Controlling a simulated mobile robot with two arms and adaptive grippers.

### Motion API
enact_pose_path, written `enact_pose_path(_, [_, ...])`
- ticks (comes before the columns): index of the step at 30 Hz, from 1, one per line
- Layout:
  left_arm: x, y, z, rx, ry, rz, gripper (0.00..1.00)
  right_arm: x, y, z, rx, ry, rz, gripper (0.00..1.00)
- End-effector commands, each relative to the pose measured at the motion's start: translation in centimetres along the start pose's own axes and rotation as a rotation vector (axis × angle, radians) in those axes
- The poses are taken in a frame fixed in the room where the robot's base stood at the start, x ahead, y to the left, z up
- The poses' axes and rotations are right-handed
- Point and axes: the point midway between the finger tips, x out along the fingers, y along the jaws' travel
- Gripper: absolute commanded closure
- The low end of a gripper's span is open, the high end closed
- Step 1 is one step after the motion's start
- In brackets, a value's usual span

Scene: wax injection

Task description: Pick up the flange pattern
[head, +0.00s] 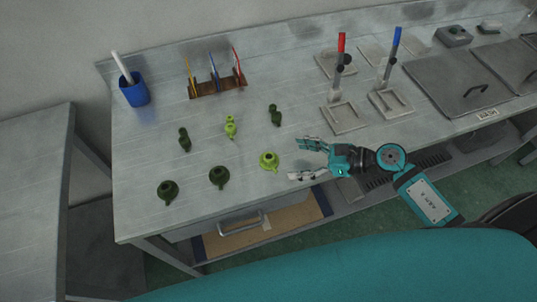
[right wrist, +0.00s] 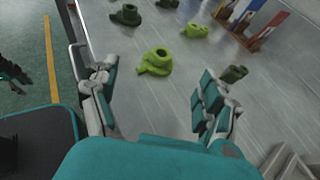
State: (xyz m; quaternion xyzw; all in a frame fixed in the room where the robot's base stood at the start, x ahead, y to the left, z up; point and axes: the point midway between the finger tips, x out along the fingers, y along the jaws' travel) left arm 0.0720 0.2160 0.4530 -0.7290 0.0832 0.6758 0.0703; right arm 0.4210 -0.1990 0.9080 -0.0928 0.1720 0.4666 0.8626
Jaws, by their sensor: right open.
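A bright green flange pattern (head: 269,161), round with a raised hollow neck, stands on the grey workbench near its front edge. My right gripper (head: 299,159) is open and empty just to its right, fingers pointing at it. In the right wrist view the bright green flange pattern (right wrist: 156,61) lies ahead, between and beyond the two spread fingers, not touched by either. Two dark green pieces of similar round shape, one in the middle (head: 219,176) and one at the left (head: 168,190), stand in the same row. My left gripper does not show in the head view.
Behind stand narrower green pieces: a bright one (head: 230,127) and dark ones at left (head: 183,139) and right (head: 275,115). A blue cup (head: 134,92), a tool rack (head: 218,88) and metal plates with upright tools (head: 345,118) stand farther back. Bare bench lies between the pieces.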

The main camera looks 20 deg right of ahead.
Motion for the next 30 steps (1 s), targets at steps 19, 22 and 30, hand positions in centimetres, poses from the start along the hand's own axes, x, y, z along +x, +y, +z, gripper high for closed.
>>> enact_pose_path(19, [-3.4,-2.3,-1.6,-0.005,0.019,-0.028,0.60,7.4,-0.2,0.5,0.003,-0.001,-0.001,0.19])
enact_pose_path(22, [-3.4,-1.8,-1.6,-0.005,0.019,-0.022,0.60,7.9,-0.2,0.4,0.001,-0.001,-0.001,0.19])
enact_pose_path(30, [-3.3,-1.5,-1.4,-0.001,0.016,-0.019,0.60,7.9,-0.2,0.3,0.000,0.000,-0.001,0.28])
